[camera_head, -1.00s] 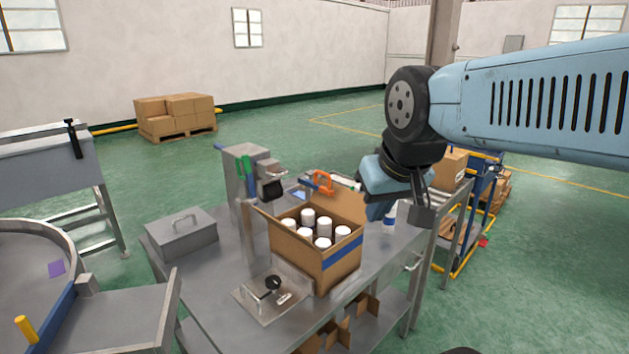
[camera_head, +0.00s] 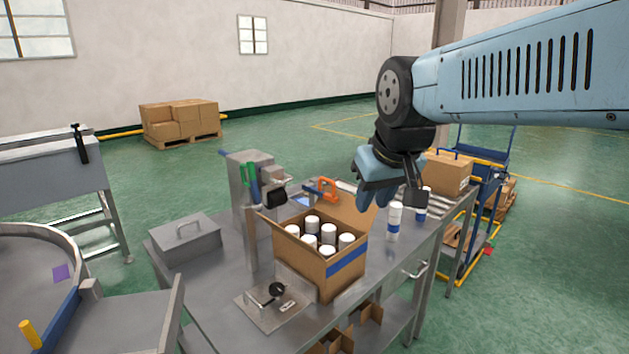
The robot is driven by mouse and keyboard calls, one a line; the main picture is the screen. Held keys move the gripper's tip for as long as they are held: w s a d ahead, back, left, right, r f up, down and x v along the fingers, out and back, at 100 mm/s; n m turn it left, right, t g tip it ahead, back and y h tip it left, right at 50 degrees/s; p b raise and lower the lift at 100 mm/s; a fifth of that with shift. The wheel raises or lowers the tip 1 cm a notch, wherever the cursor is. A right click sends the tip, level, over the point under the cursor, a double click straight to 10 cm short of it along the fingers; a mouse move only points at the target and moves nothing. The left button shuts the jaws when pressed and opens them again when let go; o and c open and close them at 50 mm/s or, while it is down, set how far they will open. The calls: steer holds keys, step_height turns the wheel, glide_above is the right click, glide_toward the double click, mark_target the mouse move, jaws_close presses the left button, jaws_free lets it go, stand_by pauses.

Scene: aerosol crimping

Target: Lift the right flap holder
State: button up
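An open cardboard box (camera_head: 340,272) with a blue stripe stands on the metal table and holds several white-topped cans. Its tall right flap (camera_head: 357,212) stands up and leans outward. A metal plate with a black-knobbed clamp (camera_head: 277,291) lies against the box's near side. An orange-handled tool (camera_head: 327,188) is behind the box. I cannot tell which part is the right flap holder. My gripper (camera_head: 388,203) is above and right of the box, near the right flap. Its fingers are partly hidden by my wrist, so its opening is unclear.
A grey lidded box (camera_head: 186,238) is at the table's left, beside a metal post and machine (camera_head: 248,180). A closed carton (camera_head: 447,172) is at the back right.

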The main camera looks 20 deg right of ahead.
steer(key=shift+o, duration=0.7)
steer(key=w+d+r+n, duration=0.1)
steer(key=w+r+n, duration=0.2)
steer(key=w, duration=1.3)
steer(key=shift+w+d+r, duration=0.15)
steer(key=shift+w+d, duration=0.1)
steer(key=shift+w, duration=0.15)
steer(key=n, duration=0.3)
glide_toward(329, 180)
steer(key=x, duration=0.8)
steer(key=shift+d+r, duration=0.1)
steer(key=shift+c, duration=0.3)
jaws_close()
